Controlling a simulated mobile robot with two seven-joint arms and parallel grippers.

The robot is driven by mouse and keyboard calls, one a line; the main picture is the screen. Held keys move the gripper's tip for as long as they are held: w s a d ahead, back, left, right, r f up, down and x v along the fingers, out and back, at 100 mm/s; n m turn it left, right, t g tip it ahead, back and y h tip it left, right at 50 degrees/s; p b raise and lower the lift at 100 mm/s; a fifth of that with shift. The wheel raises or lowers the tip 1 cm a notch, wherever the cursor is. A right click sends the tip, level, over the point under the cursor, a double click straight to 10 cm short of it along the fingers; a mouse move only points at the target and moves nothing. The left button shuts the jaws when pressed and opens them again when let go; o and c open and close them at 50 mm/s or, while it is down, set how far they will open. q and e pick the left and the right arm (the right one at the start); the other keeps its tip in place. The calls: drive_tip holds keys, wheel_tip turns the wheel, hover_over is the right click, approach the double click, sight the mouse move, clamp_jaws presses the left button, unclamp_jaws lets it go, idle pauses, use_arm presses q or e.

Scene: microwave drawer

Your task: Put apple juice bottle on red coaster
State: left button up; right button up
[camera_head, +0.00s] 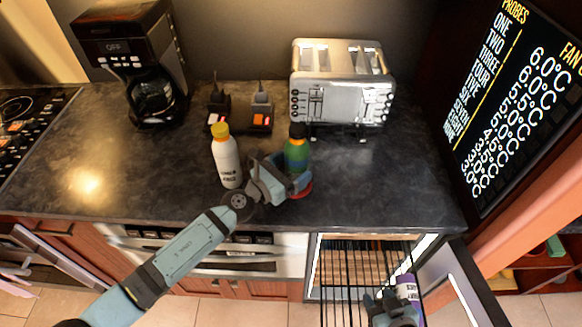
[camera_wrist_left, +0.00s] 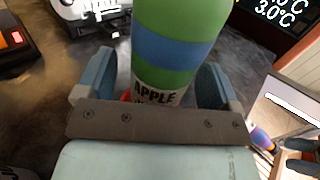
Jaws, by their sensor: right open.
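The apple juice bottle (camera_head: 296,153), green with a blue band, stands upright at the counter's front middle. In the left wrist view the bottle (camera_wrist_left: 172,45) shows its "APPLE" label. The red coaster (camera_head: 304,192) shows at the bottle's base, mostly hidden by my gripper; a bit of red shows in the wrist view. My left gripper (camera_head: 290,180) is open, its fingers on either side of the bottle, with a gap at the left finger. Whether the base rests fully on the coaster is hidden. My right gripper (camera_head: 388,300) is open, low by the open compartment.
A white bottle with a yellow cap (camera_head: 226,160) stands close left of my left gripper. A toaster (camera_head: 341,85), small dark stands and a coffee maker (camera_head: 138,70) stand behind. A purple bottle (camera_head: 409,287) is beside my right gripper. The counter's right part (camera_head: 400,185) is clear.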

use_arm(q)
drive_tip(key=shift+r, duration=0.1)
drive_tip(key=shift+r, duration=0.2)
drive_tip(key=v, duration=0.5)
drive_tip(key=b+v, duration=0.1)
drive_tip(key=v, duration=0.4)
drive_tip(key=shift+s+a+f, duration=0.2)
drive_tip(key=shift+s+a, duration=0.05)
drive_tip(key=shift+a, duration=0.05)
drive_tip(key=shift+s+a+r, duration=0.15)
drive_tip(key=shift+s+a, duration=0.3)
drive_tip(key=shift+r, duration=0.1)
